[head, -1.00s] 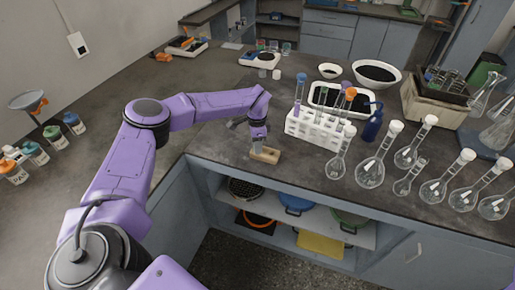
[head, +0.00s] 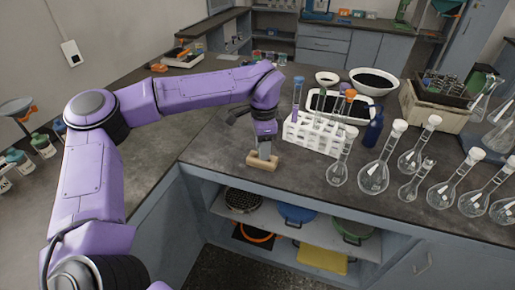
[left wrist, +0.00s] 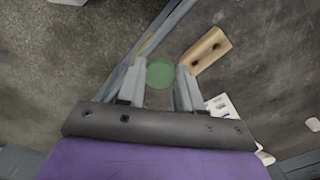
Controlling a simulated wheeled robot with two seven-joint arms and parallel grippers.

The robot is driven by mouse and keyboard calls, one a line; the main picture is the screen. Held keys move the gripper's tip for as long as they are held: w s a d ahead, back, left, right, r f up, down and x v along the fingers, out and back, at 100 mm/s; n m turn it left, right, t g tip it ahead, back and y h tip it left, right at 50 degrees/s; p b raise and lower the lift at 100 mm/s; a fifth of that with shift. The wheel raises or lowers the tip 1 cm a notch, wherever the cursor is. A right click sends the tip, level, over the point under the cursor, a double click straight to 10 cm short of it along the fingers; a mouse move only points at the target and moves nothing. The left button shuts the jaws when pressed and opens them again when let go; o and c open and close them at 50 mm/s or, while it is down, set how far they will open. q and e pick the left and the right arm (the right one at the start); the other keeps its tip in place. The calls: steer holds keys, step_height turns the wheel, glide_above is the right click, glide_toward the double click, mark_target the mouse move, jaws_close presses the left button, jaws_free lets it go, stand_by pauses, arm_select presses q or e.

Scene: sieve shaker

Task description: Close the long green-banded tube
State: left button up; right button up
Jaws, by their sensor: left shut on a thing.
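My left gripper (head: 263,156) points down at the small wooden block (head: 265,163) near the bench's front edge. In the left wrist view its fingers (left wrist: 160,85) are shut on a round green cap (left wrist: 160,73), with the wooden block (left wrist: 207,50) and its dark holes beside them. The white rack (head: 315,135) stands to the right of the gripper and holds several tubes. One has a purple band (head: 297,98) and another an orange top (head: 350,95). A slim tube with a greenish band (head: 342,90) seems to stand between them, too small to be sure. My right gripper is not in view.
Several round flasks with white stoppers (head: 373,178) stand to the right of the rack. A dark blue bottle (head: 374,128) and a white tray (head: 328,98) are close to the rack. Bowls (head: 374,80) stand behind.

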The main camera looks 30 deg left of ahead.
arm_select(q)
steer(key=shift+s+d+r, duration=0.55)
steer(key=shift+s+d, duration=0.25)
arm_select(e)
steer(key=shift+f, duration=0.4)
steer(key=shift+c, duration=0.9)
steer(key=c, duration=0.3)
arm_select(q)
steer(key=s+d+f, duration=0.3)
steer(key=f, duration=0.3)
steer(key=s+d+f+m, duration=0.1)
steer(key=s+d+f, duration=0.2)
steer(key=f, duration=0.3)
steer(key=shift+s+d+f+m, duration=0.25)
steer(key=shift+d+m, duration=0.05)
steer(key=shift+d, duration=0.4)
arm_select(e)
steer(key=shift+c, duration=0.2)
